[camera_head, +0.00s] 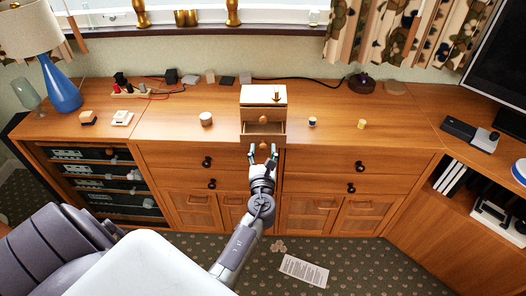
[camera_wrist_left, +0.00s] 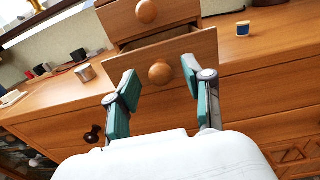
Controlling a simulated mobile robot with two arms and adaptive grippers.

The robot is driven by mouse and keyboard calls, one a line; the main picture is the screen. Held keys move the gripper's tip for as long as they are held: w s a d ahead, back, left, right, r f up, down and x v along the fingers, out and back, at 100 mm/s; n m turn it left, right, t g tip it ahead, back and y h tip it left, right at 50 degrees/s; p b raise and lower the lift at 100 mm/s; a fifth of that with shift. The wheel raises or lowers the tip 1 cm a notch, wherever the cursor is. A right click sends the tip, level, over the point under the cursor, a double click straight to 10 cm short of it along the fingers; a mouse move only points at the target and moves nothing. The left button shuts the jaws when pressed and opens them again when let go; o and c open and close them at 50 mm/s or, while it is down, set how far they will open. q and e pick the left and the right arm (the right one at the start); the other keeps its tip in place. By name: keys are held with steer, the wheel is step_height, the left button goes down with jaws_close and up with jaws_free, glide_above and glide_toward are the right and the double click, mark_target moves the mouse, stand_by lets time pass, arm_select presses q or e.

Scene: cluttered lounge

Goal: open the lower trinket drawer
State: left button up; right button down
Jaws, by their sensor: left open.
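The small wooden trinket chest (camera_head: 263,95) stands on the sideboard, with a pale top and two knobbed drawers. Its lower drawer (camera_head: 277,139) sticks out from the body; in the left wrist view a dark gap shows above the lower drawer front (camera_wrist_left: 195,52). The round lower knob (camera_wrist_left: 160,73) is in plain sight. The upper drawer (camera_wrist_left: 180,10) looks shut, with its own knob (camera_wrist_left: 146,11). My left gripper (camera_head: 263,154) is open and empty in front of the lower drawer, its fingers (camera_wrist_left: 158,68) on either side of the knob, apart from it. My right gripper is out of view.
A blue lamp (camera_head: 62,88) stands left, a monitor (camera_head: 500,55) right. Paper (camera_head: 303,271) lies on the carpet.

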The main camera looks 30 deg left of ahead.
arm_select(q)
steer(key=shift+c, duration=0.3)
jaws_close()
steer(key=shift+s+d, duration=0.25)
steer(key=shift+s, duration=0.2)
steer(key=shift+o, duration=0.3)
jaws_free()
